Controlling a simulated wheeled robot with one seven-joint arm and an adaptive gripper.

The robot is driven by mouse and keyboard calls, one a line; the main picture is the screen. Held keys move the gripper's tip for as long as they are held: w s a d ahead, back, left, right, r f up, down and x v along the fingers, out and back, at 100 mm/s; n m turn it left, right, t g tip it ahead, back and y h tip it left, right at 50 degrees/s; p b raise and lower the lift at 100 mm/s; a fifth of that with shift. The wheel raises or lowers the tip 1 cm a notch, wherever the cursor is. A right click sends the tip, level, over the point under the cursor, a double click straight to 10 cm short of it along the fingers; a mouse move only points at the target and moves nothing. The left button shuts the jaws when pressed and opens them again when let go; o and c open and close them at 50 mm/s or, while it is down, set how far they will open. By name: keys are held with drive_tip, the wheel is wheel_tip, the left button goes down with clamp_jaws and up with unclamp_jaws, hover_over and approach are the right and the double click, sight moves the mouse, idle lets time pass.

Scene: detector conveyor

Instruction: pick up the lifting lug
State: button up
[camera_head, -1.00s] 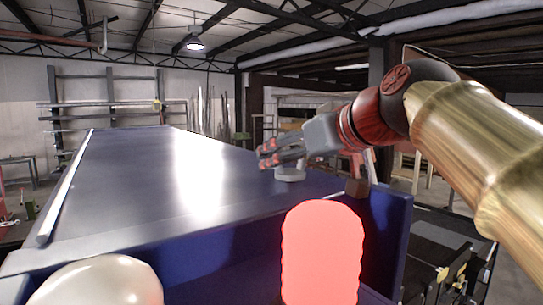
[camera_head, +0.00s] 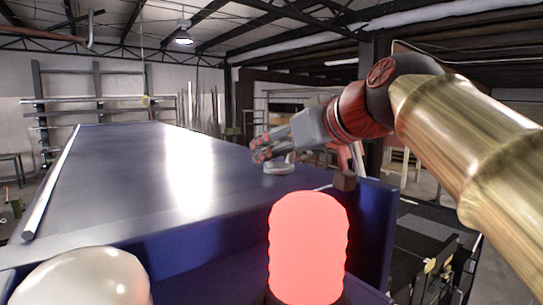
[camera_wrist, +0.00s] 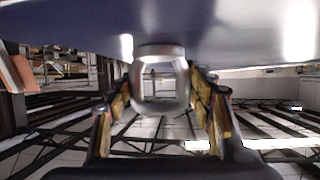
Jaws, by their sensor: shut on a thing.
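The lifting lug is a pale grey metal piece with a round base and a squarish loop. In the head view the lug (camera_head: 279,169) is at the right side of the belt, partly hidden behind my gripper (camera_head: 261,150). In the wrist view the lug (camera_wrist: 160,50) is centred, with background showing through its loop. My gripper (camera_wrist: 160,88) has one finger on each side of the loop and is shut on it. The lug looks upright, its base at the belt surface; I cannot tell whether there is a small gap.
The long dark blue conveyor belt (camera_head: 120,190) is clear to the left of the lug. A glowing red beacon (camera_head: 308,245) and a cream dome (camera_head: 85,278) stand in front. A brown block (camera_head: 345,181) sits at the belt's right edge. Racks line the far wall.

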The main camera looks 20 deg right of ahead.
drive_tip(key=c, duration=0.4)
drive_tip(key=shift+c, duration=0.2)
drive_tip(key=shift+r, duration=0.15)
